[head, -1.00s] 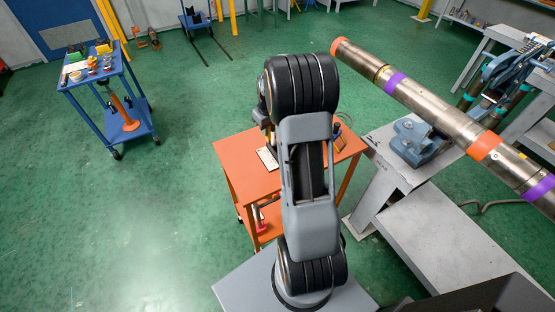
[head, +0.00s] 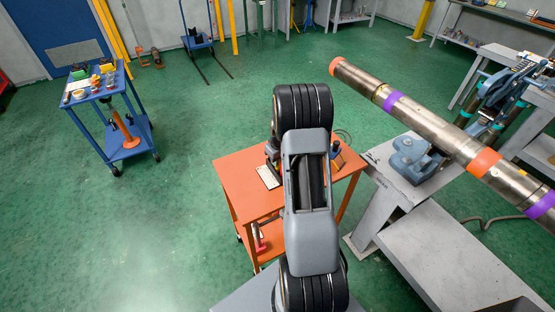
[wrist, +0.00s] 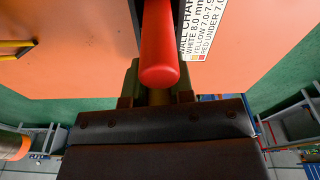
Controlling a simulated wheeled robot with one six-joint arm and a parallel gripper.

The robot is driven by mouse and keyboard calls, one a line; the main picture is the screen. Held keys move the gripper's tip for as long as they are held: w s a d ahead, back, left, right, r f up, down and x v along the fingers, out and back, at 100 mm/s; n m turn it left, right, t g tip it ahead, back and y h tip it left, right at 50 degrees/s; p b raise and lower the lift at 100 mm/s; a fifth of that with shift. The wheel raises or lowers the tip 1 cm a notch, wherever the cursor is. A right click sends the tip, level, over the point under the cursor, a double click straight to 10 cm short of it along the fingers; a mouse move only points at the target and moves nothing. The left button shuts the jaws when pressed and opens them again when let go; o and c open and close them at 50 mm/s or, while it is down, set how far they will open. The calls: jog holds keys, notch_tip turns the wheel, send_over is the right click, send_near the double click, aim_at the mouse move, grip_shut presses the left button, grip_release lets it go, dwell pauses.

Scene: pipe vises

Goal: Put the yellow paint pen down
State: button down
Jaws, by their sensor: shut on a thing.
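In the wrist view my gripper (wrist: 160,22) has its dark fingers on both sides of a red, round-ended cylinder (wrist: 160,50), shaped like a pen or handle, and is shut on it. The cylinder points toward the camera over the orange table (wrist: 70,60). A dull yellowish part shows just below its end. I cannot tell whether this is the yellow paint pen, as the part I see is red. A thin yellow and dark item (wrist: 15,45) lies at the left edge. In the head view my arm hides the gripper and what it holds.
The orange table also shows in the head view (head: 238,180). A white printed chart card (wrist: 215,25) lies on it, right of the cylinder. A long banded pipe (head: 430,125) and a blue-grey vise (head: 412,158) are to the right. A blue cart (head: 110,130) stands far left.

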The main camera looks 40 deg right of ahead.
jog(key=shift+f, duration=0.15)
jog(key=c, duration=1)
grip_release()
jog(key=s+a+r+b, duration=0.1)
jog(key=a+r, duration=0.1)
jog(key=r, duration=0.6)
jog(key=s+a+r, duration=0.1)
jog(key=a+r, duration=0.2)
jog(key=r, duration=0.4)
jog(key=s+a+r+t, duration=0.1)
jog(key=s+a, duration=0.4)
jog(key=a, duration=0.1)
jog(key=s+a+r, duration=0.2)
jog(key=s+a, duration=0.3)
jog(key=a, duration=0.1)
jog(key=s+a+r+t, duration=0.1)
jog(key=s+a+r, duration=0.1)
jog(key=s+a, duration=0.3)
jog(key=shift+s+a+r+t, duration=0.1)
jog(key=shift+s+a+t, duration=0.25)
jog(key=shift+a, duration=0.45)
